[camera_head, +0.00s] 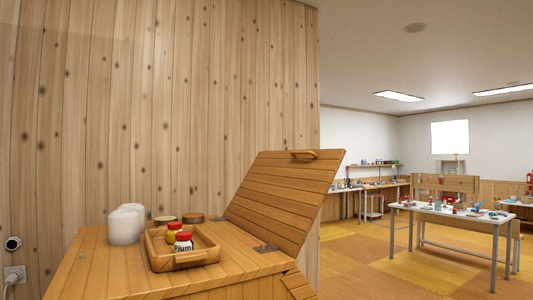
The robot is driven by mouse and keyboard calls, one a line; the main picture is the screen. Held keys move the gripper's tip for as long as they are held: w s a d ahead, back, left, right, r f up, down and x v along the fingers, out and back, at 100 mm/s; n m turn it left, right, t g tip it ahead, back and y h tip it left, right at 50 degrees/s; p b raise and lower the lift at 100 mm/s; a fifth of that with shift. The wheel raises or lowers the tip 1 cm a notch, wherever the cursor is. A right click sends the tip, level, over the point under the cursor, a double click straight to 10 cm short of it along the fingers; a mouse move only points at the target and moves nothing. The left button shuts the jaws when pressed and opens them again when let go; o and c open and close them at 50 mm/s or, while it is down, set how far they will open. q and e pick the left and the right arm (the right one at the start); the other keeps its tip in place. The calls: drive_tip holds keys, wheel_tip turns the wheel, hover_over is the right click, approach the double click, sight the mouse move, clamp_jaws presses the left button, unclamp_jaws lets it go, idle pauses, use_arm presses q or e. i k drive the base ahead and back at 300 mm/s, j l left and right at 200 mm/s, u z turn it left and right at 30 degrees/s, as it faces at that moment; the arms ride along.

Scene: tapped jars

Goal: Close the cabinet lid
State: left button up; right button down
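The wooden cabinet (100,272) stands in front of me against a plank wall. Its slatted lid (285,200) is tilted up at the right side of the top, leaning up to the right. A wooden handle (304,154) sits at the lid's upper edge. A dark hinge (265,248) shows at the lid's lower edge. The inside of the cabinet is hidden behind the raised lid. Neither of my grippers shows in this view.
A wooden tray (183,259) on the cabinet top holds a jar labelled Plum (184,244) and another jar. A white table (452,214) with small items stands at the right. Yellow floor lies open between.

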sight(278, 202)
drive_tip(key=l+u, duration=0.2)
drive_tip(key=u, duration=0.15)
drive_tip(key=i+l+u, duration=0.1)
drive_tip(key=l+u, duration=0.4)
drive_tip(key=u, duration=0.2)
drive_tip(key=l+u, duration=0.2)
drive_tip(key=l, duration=0.35)
drive_tip(key=k+l+u, duration=0.15)
drive_tip(key=l, duration=0.4)
